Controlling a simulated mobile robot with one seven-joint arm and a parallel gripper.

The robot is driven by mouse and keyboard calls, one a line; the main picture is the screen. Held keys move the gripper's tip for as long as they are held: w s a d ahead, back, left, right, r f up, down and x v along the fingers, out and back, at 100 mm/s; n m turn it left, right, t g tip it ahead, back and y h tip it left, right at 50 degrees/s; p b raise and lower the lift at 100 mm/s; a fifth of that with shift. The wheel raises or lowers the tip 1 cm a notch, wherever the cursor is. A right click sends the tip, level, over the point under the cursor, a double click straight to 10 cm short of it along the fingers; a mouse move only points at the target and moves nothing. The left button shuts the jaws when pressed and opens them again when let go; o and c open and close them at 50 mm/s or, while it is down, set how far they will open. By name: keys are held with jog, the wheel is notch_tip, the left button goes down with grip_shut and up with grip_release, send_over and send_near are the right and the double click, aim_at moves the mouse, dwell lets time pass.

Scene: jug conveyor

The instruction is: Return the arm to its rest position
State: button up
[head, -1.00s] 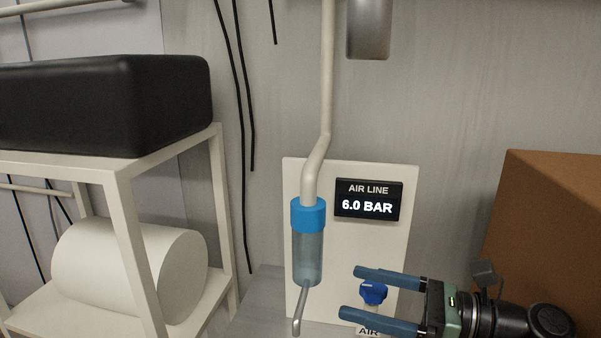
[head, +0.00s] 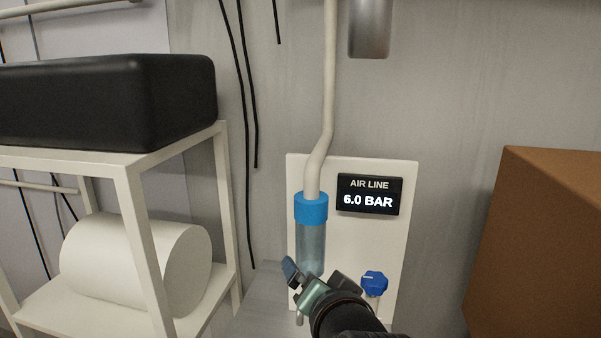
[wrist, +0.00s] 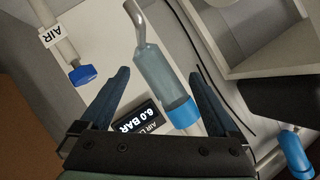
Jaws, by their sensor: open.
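My gripper (head: 292,275) is in front of the lower part of the air line panel in the head view, seen from behind, with its fingers mostly foreshortened. In the wrist view my gripper (wrist: 158,85) is open, its two blue fingers spread apart with nothing held. The clear filter bowl with a blue collar (head: 311,210) hangs on the panel, and my gripper overlaps its lower end in the head view. The bowl (wrist: 155,65) also shows between the fingers in the wrist view; the distance to it is hard to tell. The blue knob (head: 374,284) is right of my wrist.
A white panel (head: 390,240) carries a display (head: 369,194) reading 6.0 BAR. A white shelf (head: 150,240) with a black case (head: 110,100) and a white roll (head: 140,262) stands at left. A brown box (head: 545,240) is at right. The wall above the panel carries a pipe (head: 328,80).

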jog(key=s+r+n+t+h, duration=0.1)
jog(key=s+r+t, duration=0.3)
jog(key=r, duration=0.7)
jog(key=s+a+r+n+t+h, duration=0.1)
jog(key=s+r+n+t, duration=0.2)
jog(key=s+r+t, duration=0.2)
jog(key=s+r+n+t, duration=0.1)
jog(key=s+r+t, duration=0.4)
jog(key=r, duration=1.3)
jog(key=s, duration=0.4)
jog(key=shift+s+a+n+h, duration=0.2)
jog(key=shift+a+n+h, duration=0.15)
jog(key=shift+n+h, duration=0.05)
jog(key=shift+r, duration=0.1)
